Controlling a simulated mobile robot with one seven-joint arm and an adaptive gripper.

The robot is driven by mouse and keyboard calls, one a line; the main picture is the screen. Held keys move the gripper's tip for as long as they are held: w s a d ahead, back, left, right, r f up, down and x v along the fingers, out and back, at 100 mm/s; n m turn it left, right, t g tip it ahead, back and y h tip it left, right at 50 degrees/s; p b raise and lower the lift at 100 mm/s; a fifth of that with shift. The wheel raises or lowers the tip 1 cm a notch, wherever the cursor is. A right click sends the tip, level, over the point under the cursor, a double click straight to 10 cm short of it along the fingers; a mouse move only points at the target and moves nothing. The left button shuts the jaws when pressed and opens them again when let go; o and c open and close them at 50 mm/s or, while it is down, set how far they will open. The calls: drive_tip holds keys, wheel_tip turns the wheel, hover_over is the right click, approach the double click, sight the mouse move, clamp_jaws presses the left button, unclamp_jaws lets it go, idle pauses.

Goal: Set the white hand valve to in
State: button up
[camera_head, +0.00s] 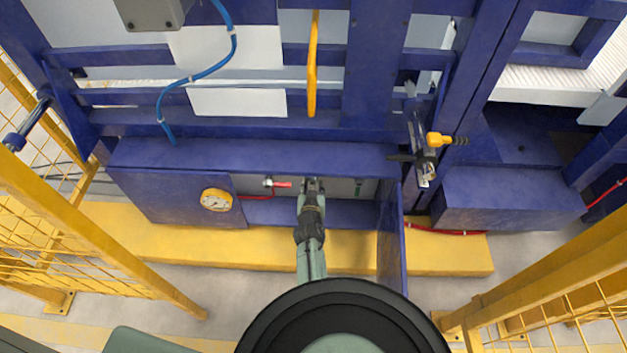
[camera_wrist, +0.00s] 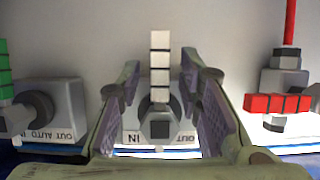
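The white hand valve (camera_wrist: 160,66) is in the middle of the wrist view. Its white banded handle stands straight up in that picture, above a dark square hub. My gripper (camera_wrist: 160,72) is open, with one finger on each side of the handle and visible gaps between. In the head view my gripper (camera_head: 313,187) reaches into the blue recess and covers the white valve.
In the wrist view, a red-handled valve (camera_wrist: 277,103) stands close on the right and a green-handled valve (camera_wrist: 4,73) on the left. In the head view, the red valve (camera_head: 277,184) is left of my gripper. A blue side panel (camera_head: 391,235) bounds the recess.

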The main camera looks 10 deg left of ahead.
clamp_jaws()
idle(0.5)
drive_tip(key=shift+w+d, duration=0.1)
drive_tip(key=shift+d, duration=0.1)
